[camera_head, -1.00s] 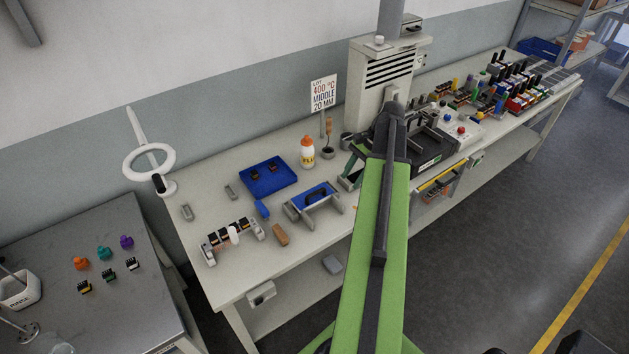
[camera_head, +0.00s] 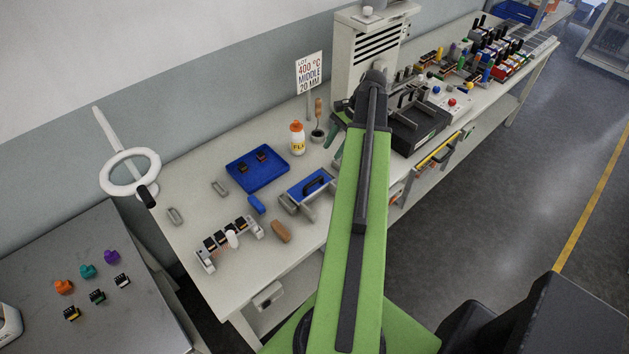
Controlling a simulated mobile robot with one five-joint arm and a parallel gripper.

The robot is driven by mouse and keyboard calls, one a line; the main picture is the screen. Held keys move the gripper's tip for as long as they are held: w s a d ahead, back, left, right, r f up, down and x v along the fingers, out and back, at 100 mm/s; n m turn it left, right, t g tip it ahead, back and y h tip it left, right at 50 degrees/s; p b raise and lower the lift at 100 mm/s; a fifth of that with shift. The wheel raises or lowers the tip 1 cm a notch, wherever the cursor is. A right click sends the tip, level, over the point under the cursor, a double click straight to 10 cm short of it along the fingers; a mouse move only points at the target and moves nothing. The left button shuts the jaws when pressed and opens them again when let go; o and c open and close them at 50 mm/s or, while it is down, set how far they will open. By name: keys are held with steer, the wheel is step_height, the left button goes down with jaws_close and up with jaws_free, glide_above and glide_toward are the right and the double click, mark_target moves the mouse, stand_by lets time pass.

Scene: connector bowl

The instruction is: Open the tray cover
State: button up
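A blue panel with a black handle (camera_head: 313,186) sits on a low grey stand on the bench, left of my arm; it looks like the tray cover, lying closed. A blue tray (camera_head: 240,178) with two small black parts in it lies behind and to its left, without a lid. My green arm reaches up the middle of the view. Green and dark parts that look like my gripper (camera_head: 336,140) show at its far left side, beyond the blue panel and apart from it. My arm hides most of them, so their opening is unclear.
A brown block (camera_head: 281,231), a blue block (camera_head: 257,204) and a rack (camera_head: 209,260) lie in front. A sign (camera_head: 309,72) stands behind. The left table (camera_head: 140,320) holds coloured parts.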

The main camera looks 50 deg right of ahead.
mark_target(315, 180)
steer(key=b+x, duration=1)
steer(key=x, duration=0.3)
steer(key=shift+s+f, duration=0.15)
steer(key=shift+f, duration=0.05)
steer(key=shift+a+f+b, duration=0.25)
steer(key=shift+f+b, duration=0.15)
steer(key=shift+b, duration=0.25)
steer(key=shift+w, duration=0.2)
steer(key=shift+r, duration=0.1)
jaws_close()
